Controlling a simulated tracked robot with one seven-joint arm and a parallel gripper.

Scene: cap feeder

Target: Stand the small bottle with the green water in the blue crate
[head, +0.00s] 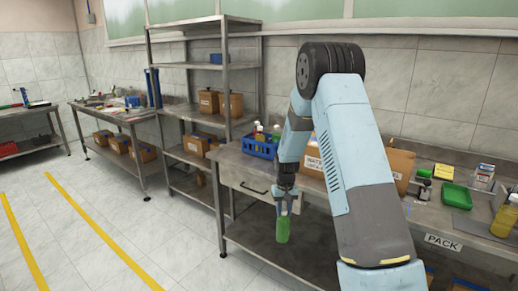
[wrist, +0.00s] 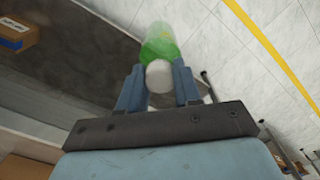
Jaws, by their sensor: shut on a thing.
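My gripper (head: 285,195) is shut on the small bottle with green water (head: 283,228). In the head view the bottle hangs upright below the fingers, in front of the workbench's front edge. In the wrist view the bottle (wrist: 160,44) shows its white cap towards me, between the two blue fingers. The blue crate (head: 260,149) stands on the bench top at its left end, above and to the left of my gripper. Bottles with caps show inside the crate; part of its right side is close to or behind my arm.
The workbench (head: 232,158) has a drawer and a lower shelf. A metal shelf rack (head: 211,66) stands to the left. The floor in front is clear.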

